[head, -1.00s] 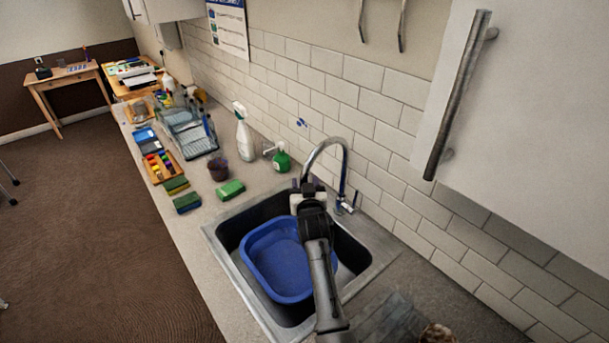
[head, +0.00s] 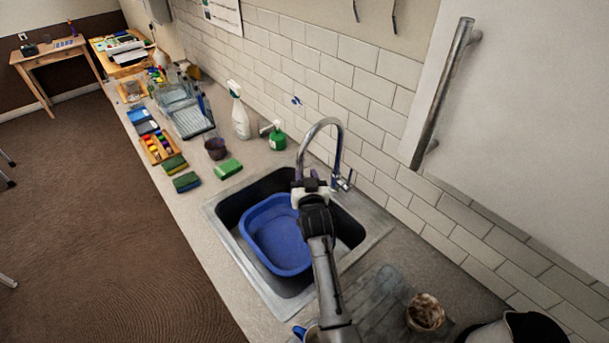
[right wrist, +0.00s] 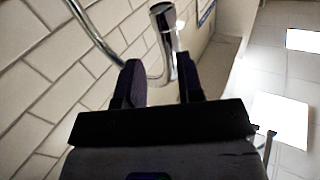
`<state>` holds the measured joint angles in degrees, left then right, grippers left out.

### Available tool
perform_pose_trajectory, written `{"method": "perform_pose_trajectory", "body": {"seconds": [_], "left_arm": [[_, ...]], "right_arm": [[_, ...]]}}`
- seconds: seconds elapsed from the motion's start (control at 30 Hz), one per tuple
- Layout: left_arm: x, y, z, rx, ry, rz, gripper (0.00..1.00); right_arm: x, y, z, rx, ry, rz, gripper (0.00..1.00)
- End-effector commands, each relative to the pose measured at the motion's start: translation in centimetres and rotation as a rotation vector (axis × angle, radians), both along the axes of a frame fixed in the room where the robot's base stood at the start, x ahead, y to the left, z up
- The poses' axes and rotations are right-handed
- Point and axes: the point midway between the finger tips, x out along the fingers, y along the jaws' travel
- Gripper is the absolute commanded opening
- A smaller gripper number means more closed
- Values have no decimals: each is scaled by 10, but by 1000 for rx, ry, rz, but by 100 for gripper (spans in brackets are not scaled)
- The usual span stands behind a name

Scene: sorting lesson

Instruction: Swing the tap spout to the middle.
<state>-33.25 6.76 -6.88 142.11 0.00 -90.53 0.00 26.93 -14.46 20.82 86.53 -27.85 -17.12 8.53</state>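The chrome tap (head: 322,122) stands at the wall side of the sink (head: 222,238), its spout arching over to the left. The end of the spout reaches down to my right gripper (head: 311,178), which is over the sink. In the right wrist view, the spout (right wrist: 166,40) shows in the gap between the two dark fingers of my right gripper (right wrist: 160,78). In the head view the gripper hides the spout's tip. My left gripper is not in view.
A blue basin (head: 275,245) sits in the sink under my gripper. A green bottle (head: 277,137), a white spray bottle (head: 239,115), a dark cup (head: 216,148) and sponges (head: 228,168) stand left of the tap. A brown bowl (head: 425,312) is at lower right.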

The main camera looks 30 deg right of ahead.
Motion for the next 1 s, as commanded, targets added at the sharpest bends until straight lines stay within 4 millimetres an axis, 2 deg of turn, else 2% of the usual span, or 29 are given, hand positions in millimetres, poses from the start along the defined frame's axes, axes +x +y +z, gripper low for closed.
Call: {"method": "perform_pose_trajectory", "body": {"seconds": [0.03, 0.2, 0.33, 0.5, 0.6, 0.8, 0.9, 1.0], "left_arm": [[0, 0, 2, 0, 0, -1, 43], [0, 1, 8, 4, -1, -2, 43], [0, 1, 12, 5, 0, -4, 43], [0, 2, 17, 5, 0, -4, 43], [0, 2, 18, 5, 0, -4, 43], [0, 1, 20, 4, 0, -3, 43], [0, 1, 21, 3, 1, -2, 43], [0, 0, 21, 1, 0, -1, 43]], "right_arm": [[-6, -7, -3, 51, -16, 4, 29], [-37, -30, -12, 402, -132, 62, 13], [-63, -38, -14, 726, -213, 141, 1], [-93, -35, -13, 1102, -256, 247, 0], [-107, -30, -11, 1271, -255, 295, 0], [-121, -22, -8, 1466, -241, 346, 0], [-119, -20, -8, 1498, -237, 355, 0], [-108, -19, -7, 1504, -236, 356, 0]]}}
